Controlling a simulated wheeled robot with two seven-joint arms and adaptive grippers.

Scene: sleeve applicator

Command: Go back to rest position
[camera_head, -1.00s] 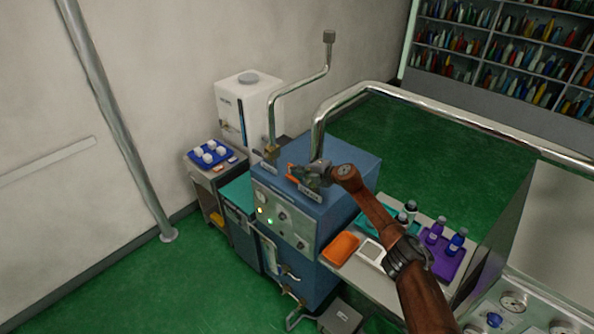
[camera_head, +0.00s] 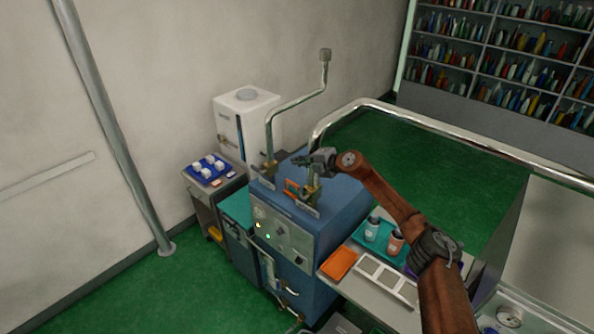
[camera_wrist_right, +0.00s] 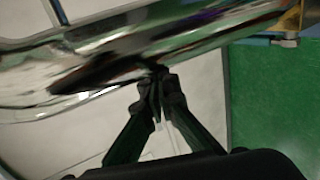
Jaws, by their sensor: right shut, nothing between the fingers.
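My right gripper (camera_head: 297,161) is above the blue machine (camera_head: 335,205), by the tall bent metal pipe and just above a small orange handle (camera_head: 292,188). Its fingers are closed and hold nothing. In the right wrist view the closed fingertips (camera_wrist_right: 160,84) point at a shiny metal pipe (camera_wrist_right: 100,70); whether they touch it I cannot tell. My right arm comes in from the lower right and covers part of the side table. My left gripper is not in view.
A chrome rail (camera_head: 450,130) curves behind my arm. The bent pipe (camera_head: 290,105) rises beside the gripper. The side table holds an orange tray (camera_head: 338,263), a white sectioned tray (camera_head: 385,279) and a teal tray (camera_head: 364,244) with containers. Green floor lies open at lower left.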

